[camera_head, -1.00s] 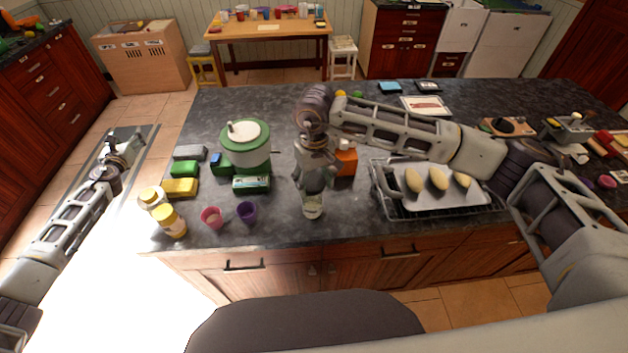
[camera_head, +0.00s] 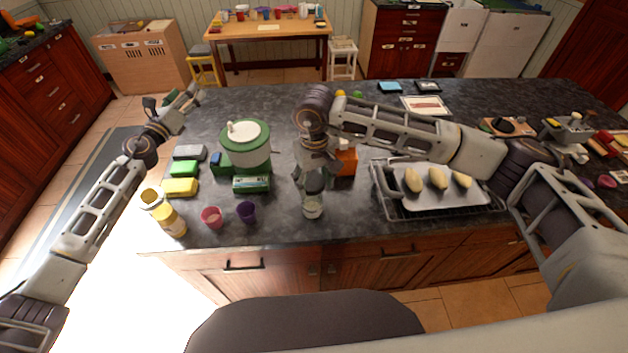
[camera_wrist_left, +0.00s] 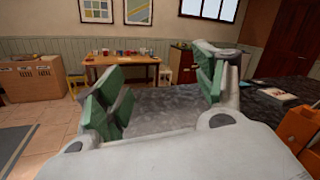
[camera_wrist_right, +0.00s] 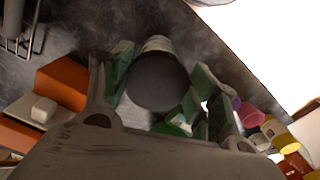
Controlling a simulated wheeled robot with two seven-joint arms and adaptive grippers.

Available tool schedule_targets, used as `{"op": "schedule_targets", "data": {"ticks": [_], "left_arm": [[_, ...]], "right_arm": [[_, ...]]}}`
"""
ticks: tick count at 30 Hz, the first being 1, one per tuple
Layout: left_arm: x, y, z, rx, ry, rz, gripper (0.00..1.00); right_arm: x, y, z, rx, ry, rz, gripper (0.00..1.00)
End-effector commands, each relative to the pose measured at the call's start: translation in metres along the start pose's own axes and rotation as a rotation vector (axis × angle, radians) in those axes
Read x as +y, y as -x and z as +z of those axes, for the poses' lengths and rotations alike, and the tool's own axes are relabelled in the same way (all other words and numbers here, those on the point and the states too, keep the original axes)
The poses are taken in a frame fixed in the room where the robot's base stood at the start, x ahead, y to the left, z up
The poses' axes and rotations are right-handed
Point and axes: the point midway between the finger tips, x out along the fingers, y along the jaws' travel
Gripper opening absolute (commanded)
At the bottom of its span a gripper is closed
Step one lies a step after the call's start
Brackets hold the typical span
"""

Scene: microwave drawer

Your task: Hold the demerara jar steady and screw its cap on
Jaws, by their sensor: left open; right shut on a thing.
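My right gripper (camera_head: 314,172) is shut on a dark round cap (camera_wrist_right: 157,84), held directly above a small clear jar (camera_head: 312,208) near the counter's front edge. The jar, which I take as the demerara jar, also shows past the cap in the right wrist view (camera_wrist_right: 158,44). Its label is not readable, and I cannot tell whether cap and rim touch. The jar looks upright. My left gripper (camera_head: 172,99) is open and empty at the counter's left end, well away from the jar; its spread green pads show in the left wrist view (camera_wrist_left: 155,92).
A green-and-white pot (camera_head: 246,145) is behind-left, an orange box (camera_head: 347,160) behind-right. A rack with a tray (camera_head: 438,199) is right. Counter just around the jar is clear.

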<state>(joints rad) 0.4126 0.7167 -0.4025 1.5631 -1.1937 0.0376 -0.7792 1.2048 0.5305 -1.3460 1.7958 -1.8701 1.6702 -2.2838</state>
Motion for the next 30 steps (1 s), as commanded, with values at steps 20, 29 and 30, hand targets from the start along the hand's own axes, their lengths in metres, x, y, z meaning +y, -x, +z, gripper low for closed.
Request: {"op": "schedule_targets", "data": {"ticks": [20, 29, 30], "left_arm": [[-0.185, 0.041, -0.056, 0.245, -0.015, -0.454, 0.7], [-0.235, 0.082, -0.103, 0.396, -0.1, -0.643, 0.7], [-0.24, 0.088, -0.109, 0.416, -0.113, -0.667, 0.7]], "right_arm": [[0.0, 0.0, 0.0, 0.0, 0.0, 0.0, 0.51], [0.0, 0.0, 0.0, 0.0, 0.0, 0.0, 0.51], [0.0, 0.0, 0.0, 0.0, 0.0, 0.0, 0.51]]}}
